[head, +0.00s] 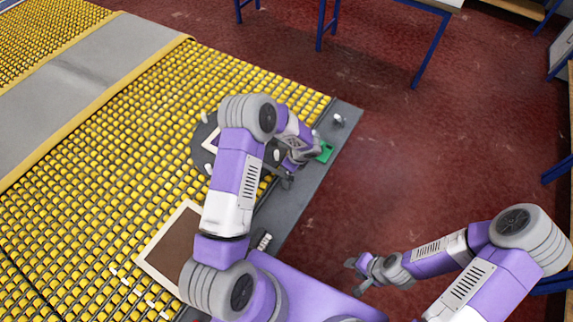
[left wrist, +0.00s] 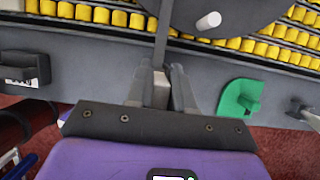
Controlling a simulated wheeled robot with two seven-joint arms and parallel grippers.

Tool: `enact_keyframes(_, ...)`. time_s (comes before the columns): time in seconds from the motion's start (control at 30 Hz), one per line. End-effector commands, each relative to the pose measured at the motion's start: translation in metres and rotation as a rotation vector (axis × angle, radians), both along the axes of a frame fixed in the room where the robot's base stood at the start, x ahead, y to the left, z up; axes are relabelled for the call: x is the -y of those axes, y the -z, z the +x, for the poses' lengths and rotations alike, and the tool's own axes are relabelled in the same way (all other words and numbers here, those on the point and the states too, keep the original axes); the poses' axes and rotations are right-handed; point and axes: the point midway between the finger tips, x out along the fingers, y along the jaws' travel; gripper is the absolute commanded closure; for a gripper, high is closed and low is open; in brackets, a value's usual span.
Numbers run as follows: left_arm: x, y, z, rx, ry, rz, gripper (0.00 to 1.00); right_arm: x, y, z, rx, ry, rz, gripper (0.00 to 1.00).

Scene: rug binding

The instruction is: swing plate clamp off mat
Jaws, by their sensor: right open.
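The plate clamp shows in the left wrist view as a thin grey bar (left wrist: 161,48) with a pale block-like end, running from my gripper up over a dark round plate (left wrist: 230,15). My left gripper (left wrist: 160,88) has a finger on each side of that block, seemingly closed on it. In the head view my left gripper (head: 287,182) is at the grey table edge beside the round plate (head: 199,157). My right gripper (head: 358,274) is open and empty, over the floor.
A green piece (head: 325,152) sits on the grey edge rail (head: 318,186), close to my left gripper. A brown, pale-bordered mat (head: 172,247) lies on the yellow rollers (head: 75,215). Small white pegs stand nearby.

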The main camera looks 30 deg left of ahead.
Motion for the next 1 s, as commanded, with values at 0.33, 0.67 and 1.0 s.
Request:
enact_keyframes(0.33, 0.000, 0.000, 0.001, 0.002, 0.001, 0.000, 1.00, 0.000, 0.000, 0.000, 0.000, 0.000, 0.000, 0.57)
enact_keyframes(0.67, 0.005, 0.000, 0.001, 0.006, 0.003, 0.039, 1.00, 0.000, 0.009, 0.000, 0.000, 0.000, 0.000, 0.57)
enact_keyframes(1.0, 0.014, 0.002, 0.000, 0.011, 0.005, 0.088, 1.00, 0.000, 0.023, 0.000, 0.000, 0.000, 0.000, 0.57)
